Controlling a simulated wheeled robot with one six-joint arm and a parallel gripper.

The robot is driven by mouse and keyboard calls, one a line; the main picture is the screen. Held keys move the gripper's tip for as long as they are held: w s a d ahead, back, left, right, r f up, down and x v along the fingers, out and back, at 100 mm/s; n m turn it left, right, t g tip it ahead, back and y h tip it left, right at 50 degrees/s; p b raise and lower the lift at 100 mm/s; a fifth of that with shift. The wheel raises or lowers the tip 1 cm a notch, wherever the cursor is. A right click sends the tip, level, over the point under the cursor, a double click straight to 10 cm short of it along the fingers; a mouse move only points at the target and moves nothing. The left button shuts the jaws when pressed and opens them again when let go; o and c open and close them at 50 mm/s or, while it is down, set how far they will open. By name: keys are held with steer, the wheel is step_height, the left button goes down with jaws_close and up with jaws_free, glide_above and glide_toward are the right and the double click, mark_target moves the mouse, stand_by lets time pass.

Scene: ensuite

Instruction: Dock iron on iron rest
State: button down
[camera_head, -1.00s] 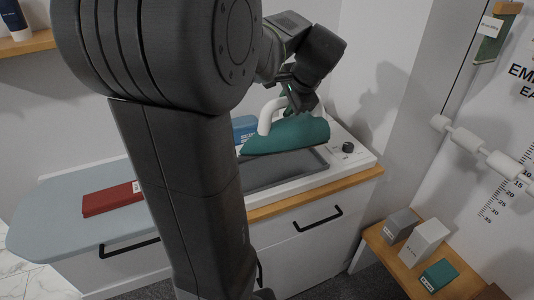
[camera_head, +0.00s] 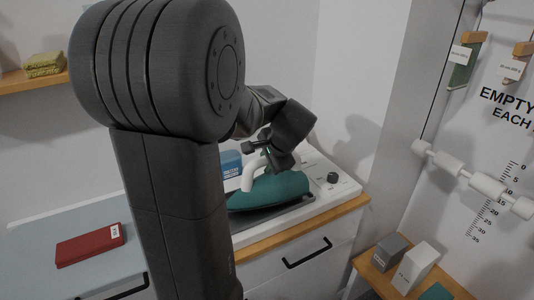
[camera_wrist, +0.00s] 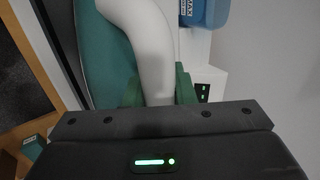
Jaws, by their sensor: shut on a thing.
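The iron has a teal body (camera_head: 276,190) and a white curved handle (camera_head: 250,176). My gripper (camera_head: 270,165) is shut on the handle from above. In the wrist view the handle (camera_wrist: 150,45) runs between the green fingers of my gripper (camera_wrist: 160,92), with the teal body (camera_wrist: 100,55) to the left. The iron rest is a dark grey recessed tray (camera_head: 288,219) in the white counter top. The iron lies roughly level over it and covers most of it. I cannot tell whether its sole touches the tray. My arm hides the left part.
A dark knob (camera_head: 333,178) is on the counter to the right. Small boxes sit on a wooden shelf (camera_head: 375,278) lower right.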

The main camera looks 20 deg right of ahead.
steer(key=shift+f, duration=0.45)
steer(key=shift+f, duration=0.15)
steer(key=c, duration=1.2)
jaws_free()
steer(key=shift+s+r, duration=0.2)
steer(key=shift+r, duration=0.2)
steer(key=v, duration=1.1)
steer(key=shift+s, duration=0.1)
